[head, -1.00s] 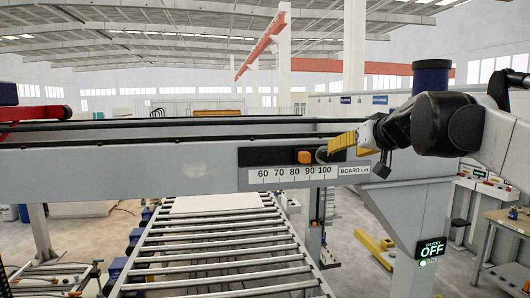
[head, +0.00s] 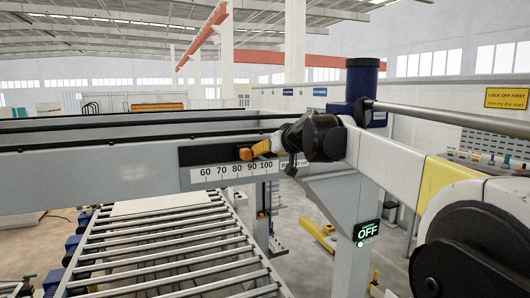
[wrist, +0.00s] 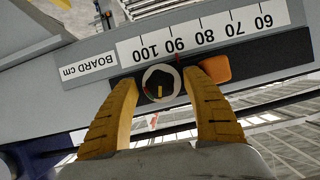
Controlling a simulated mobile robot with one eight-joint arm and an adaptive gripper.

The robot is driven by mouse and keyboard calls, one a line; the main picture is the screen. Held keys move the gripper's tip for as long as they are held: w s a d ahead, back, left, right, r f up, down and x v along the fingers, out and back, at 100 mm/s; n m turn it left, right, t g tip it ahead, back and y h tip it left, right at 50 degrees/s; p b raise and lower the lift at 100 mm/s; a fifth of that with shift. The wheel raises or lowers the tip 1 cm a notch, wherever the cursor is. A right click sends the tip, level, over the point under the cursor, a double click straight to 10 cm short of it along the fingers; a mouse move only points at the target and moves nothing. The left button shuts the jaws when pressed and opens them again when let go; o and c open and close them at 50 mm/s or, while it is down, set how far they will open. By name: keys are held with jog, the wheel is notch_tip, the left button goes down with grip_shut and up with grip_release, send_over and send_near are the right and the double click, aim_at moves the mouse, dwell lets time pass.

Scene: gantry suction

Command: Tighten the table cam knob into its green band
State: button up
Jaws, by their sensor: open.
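The black cam knob (wrist: 161,83) sits on a round white dial on the rail's dark strip in the wrist view. A small red and green band shows on the dial's left side, and a yellow mark on the knob points down in the picture. My gripper (wrist: 161,80) is open, its two yellow fingers on either side of the knob, with gaps visible between them and it. Whether either finger touches the dial rim is unclear. In the head view, my gripper (head: 262,147) is at the rail and hides the knob.
An orange block (wrist: 215,68) lies close beside the right finger. The white "BOARD cm" scale (head: 228,171) runs along the rail, with a red line near 90. A roller bed (head: 165,255) lies below. A green "OFF" display (head: 367,232) is on the post.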

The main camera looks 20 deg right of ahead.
jog(key=c, duration=1.2)
jog(key=shift+d+m+y, duration=0.1)
jog(key=shift+m+y, duration=0.5)
jog(key=shift+m, duration=0.3)
jog(key=shift+m+y+b, duration=0.45)
jog(key=shift+m+y, duration=0.25)
jog(key=shift+m, duration=0.2)
jog(key=o, duration=1.2)
jog(key=shift+s, duration=0.1)
jog(key=v, duration=1.2)
jog(key=shift+f, duration=0.1)
